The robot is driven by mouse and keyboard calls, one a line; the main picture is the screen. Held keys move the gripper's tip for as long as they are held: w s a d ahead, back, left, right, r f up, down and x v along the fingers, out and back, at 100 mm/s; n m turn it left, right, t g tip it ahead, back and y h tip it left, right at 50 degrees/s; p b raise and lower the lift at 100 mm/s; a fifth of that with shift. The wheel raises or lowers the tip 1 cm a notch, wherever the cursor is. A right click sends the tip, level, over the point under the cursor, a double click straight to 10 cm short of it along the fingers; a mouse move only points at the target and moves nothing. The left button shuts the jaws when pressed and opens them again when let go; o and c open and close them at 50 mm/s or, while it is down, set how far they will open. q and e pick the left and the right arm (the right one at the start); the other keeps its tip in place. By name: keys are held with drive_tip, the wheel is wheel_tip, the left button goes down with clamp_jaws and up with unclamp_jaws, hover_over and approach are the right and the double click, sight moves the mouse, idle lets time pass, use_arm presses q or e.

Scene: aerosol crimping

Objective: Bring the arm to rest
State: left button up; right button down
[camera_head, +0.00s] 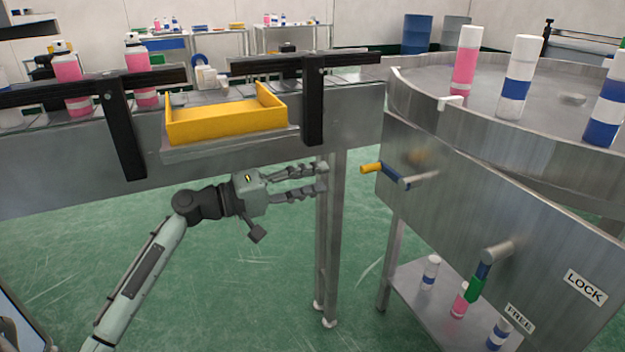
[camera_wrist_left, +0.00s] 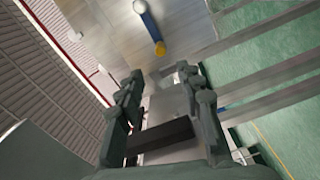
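My left gripper (camera_head: 322,178) is in the middle of the head view, in front of the conveyor and below the yellow tray. Its two fingers point right, with a gap between them, and it holds nothing. A lever with a yellow tip (camera_head: 371,168) on the metal cabinet is just right of the fingertips, apart from them. In the left wrist view the open fingers (camera_wrist_left: 158,80) show with the yellow tip (camera_wrist_left: 160,48) beyond them. My right gripper is in neither view.
A yellow tray (camera_head: 225,122) sits on a ledge at the conveyor (camera_head: 60,175). A round table (camera_head: 420,88) carries several cans. Several cans stand on the lower shelf (camera_head: 415,310).

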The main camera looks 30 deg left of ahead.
use_arm(q)
drive_tip(key=s+d+f+m+g+y, duration=0.1)
drive_tip(key=s+d+f+g+y, duration=0.15)
drive_tip(key=f, duration=0.55)
drive_tip(key=s+d+f+m+g+y, duration=0.1)
drive_tip(key=s+f+m, duration=0.15)
drive_tip(key=f, duration=0.55)
drive_tip(key=s+d+f+m+g+y, duration=0.1)
drive_tip(key=s+d+f+g, duration=0.1)
drive_tip(key=s+f, duration=0.35)
drive_tip(key=s+a+f+m+g+y, duration=0.3)
drive_tip(key=s+f+y, duration=0.5)
drive_tip(key=s+f, duration=0.8)
drive_tip(key=f+m+g, duration=0.1)
drive_tip(key=g, duration=0.1)
drive_tip(key=shift+s+a+g, duration=0.2)
drive_tip(key=shift+s+g, duration=0.05)
drive_tip(key=shift+g, duration=0.1)
drive_tip(key=shift+m, duration=0.25)
